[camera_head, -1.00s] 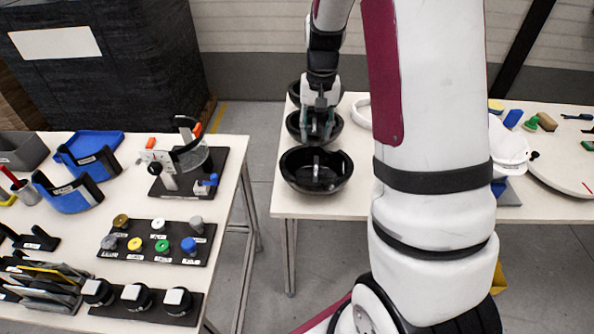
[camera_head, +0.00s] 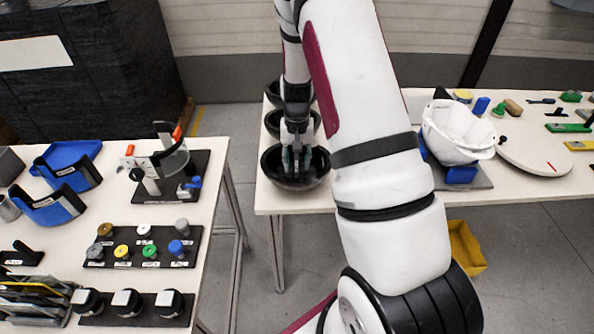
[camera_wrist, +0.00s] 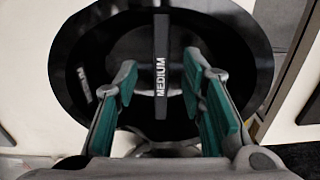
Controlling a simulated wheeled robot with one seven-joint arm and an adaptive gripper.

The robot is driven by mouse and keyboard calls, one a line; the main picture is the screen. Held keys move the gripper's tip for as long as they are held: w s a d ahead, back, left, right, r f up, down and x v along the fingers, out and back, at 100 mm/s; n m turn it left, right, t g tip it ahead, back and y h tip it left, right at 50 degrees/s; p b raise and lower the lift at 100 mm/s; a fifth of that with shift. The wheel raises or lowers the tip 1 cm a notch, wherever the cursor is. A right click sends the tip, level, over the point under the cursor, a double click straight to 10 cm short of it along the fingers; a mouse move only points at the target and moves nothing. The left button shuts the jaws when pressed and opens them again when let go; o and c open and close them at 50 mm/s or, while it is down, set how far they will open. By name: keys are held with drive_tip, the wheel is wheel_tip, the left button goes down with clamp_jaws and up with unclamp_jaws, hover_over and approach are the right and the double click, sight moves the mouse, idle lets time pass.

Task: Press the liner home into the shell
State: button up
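Three black bowl-shaped pieces stand in a row on the far table; the front one (camera_head: 276,182) has my gripper (camera_head: 296,168) over it. In the wrist view this black bowl (camera_wrist: 75,55) has an upright strip (camera_wrist: 161,60) across its middle, marked MEDIUM. My gripper (camera_wrist: 160,88) is open, its teal finger pads on either side of the strip with gaps to both. A white helmet shell (camera_head: 455,130) rests on blue supports farther right on that table. Whether a bowl is the liner I cannot tell for sure.
The middle bowl (camera_head: 273,124) and rear bowl (camera_head: 273,91) stand behind. A round white board (camera_head: 545,165) lies right of the helmet. An aisle separates the tables.

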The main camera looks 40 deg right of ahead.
sight(297, 171)
drive_tip(key=shift+a+f+p, duration=0.1)
drive_tip(key=shift+f+p, duration=0.2)
drive_tip(key=shift+f, duration=1.75)
clamp_jaws()
